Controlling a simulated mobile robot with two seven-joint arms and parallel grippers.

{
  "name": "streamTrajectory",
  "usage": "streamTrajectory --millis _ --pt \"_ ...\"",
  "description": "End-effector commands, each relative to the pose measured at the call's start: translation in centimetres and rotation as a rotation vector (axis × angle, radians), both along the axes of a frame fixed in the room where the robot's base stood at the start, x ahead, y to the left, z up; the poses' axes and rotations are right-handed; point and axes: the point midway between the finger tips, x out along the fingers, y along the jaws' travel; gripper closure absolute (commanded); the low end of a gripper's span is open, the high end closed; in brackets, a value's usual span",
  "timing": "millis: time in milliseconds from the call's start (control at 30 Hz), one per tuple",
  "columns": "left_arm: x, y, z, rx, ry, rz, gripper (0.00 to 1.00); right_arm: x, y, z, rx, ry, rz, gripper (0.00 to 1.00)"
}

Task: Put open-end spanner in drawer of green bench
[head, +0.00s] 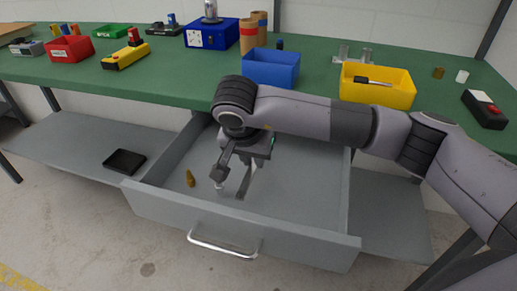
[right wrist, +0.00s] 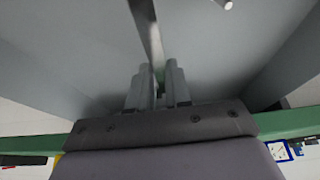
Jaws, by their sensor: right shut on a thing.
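The drawer (head: 290,205) of the green bench (head: 190,88) is pulled out. My right gripper (head: 226,164) points down into it. In the right wrist view its fingers (right wrist: 157,88) are shut on a long flat grey metal piece, the open-end spanner (right wrist: 149,30). In the head view the spanner (head: 245,180) shows as a dark strip slanting down in the drawer; whether it touches the floor I cannot tell. My left gripper is not in view.
A small brass-coloured piece (head: 190,178) lies in the drawer, left of my gripper. The drawer front has a metal handle (head: 224,245). Blue (head: 270,70) and yellow (head: 376,88) bins stand on the bench above. The drawer's right side has free room.

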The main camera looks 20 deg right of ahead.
Motion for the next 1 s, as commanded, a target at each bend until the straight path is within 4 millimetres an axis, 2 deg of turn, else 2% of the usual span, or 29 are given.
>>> streamTrajectory --millis 267,367,667,1000 --pt "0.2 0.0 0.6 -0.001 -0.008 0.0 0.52 3.4 -2.4 0.0 0.001 0.0 -0.004 1.0" --pt "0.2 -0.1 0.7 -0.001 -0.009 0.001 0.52 3.2 -2.2 -1.0 0.001 0.001 0.0 1.0" --pt "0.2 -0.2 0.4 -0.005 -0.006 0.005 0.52 3.2 -2.2 -1.2 0.001 -0.002 -0.001 1.0" --pt "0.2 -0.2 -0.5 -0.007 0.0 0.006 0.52 3.2 -2.2 -2.2 0.0 -0.002 -0.001 1.0"
